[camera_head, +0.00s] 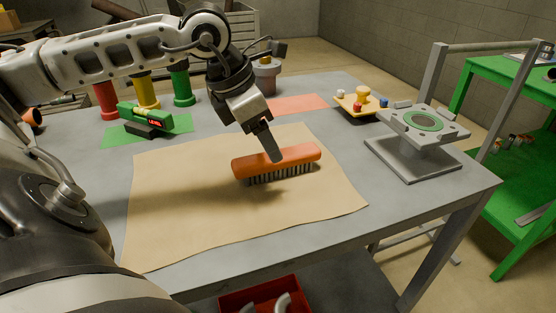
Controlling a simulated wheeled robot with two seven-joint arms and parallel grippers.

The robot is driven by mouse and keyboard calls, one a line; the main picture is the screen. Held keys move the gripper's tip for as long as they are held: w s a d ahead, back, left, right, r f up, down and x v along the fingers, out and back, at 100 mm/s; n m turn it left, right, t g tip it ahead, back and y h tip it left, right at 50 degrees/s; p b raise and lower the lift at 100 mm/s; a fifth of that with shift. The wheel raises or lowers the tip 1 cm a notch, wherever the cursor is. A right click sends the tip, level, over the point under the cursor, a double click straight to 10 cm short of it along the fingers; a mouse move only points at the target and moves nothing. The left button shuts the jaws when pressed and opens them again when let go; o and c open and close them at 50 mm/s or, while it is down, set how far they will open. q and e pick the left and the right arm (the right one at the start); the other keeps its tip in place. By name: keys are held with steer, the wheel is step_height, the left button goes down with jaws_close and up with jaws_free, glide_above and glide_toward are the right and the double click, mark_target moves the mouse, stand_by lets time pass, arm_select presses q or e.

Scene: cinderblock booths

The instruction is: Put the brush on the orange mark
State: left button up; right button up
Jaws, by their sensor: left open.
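The brush (299,157), with an orange handle and dark bristles facing down, is over a tan sheet on the grey table. My left gripper (272,152) reaches down to the brush from above, its jaws open; one finger overlaps the handle and the other is hidden, so I cannot tell whether it touches. The orange mark (298,104) is a flat salmon-orange patch behind the tan sheet, with nothing on it. My right gripper is not in view.
The tan sheet (190,225) covers the table's front middle. A green level device (142,120) sits on a green mark (177,126) at left. Red, yellow and green cylinders (181,88) and a grey pot (265,78) stand behind. A yellow tray (352,106) and grey fixture (418,140) are right.

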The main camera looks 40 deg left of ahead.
arm_select(q)
steer(key=shift+p+x, duration=0.45)
steer(key=shift+x, duration=2.85)
steer(key=shift+w+a, duration=0.1)
steer(key=shift+r, duration=0.1)
steer(key=c, duration=1.2)
steer(key=shift+c, duration=0.2)
